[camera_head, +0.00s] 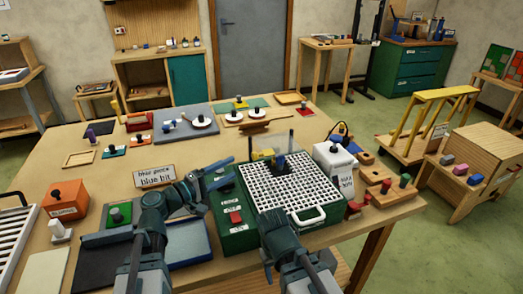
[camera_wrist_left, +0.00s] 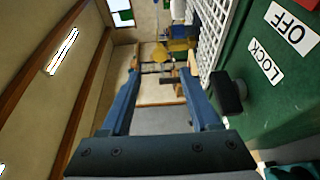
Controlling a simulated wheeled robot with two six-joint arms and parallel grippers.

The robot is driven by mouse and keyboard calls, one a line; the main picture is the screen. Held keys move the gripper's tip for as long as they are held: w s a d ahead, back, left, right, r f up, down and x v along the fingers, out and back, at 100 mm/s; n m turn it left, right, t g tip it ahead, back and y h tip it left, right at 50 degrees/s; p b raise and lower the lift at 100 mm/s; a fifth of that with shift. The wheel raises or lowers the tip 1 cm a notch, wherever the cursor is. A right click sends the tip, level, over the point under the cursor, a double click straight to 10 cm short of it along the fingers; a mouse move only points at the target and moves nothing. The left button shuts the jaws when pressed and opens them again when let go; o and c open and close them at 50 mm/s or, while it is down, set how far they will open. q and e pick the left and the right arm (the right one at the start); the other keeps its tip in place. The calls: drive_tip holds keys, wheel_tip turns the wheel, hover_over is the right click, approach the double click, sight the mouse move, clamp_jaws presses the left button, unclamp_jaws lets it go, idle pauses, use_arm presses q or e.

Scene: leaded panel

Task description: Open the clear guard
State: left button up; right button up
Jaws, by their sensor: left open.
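A green machine (camera_head: 238,238) with a white grid top (camera_head: 292,190) stands at the table's front. The clear guard is hard to make out; thin upright edges (camera_head: 291,139) show behind the grid, and I cannot tell its position. My left gripper (camera_head: 232,170) is open and empty at the machine's left rear side. In the left wrist view its fingers (camera_wrist_left: 158,95) are spread, with a black knob (camera_wrist_left: 228,93) beside the right finger, near labels LOCK (camera_wrist_left: 264,67) and OFF (camera_wrist_left: 290,28). My right gripper (camera_head: 268,245) is over the machine's front; its jaw opening is unclear.
A white box (camera_head: 335,158) stands right of the machine. An orange box (camera_head: 68,200) is at the left. A red switch (camera_head: 235,217) and a white handle (camera_head: 308,217) are on the machine.

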use_arm(q)
approach(273, 145)
drive_tip(key=x, duration=0.4)
drive_tip(key=shift+d+f, duration=0.1)
drive_tip(key=shift+d, duration=0.25)
clamp_jaws()
idle(1.4)
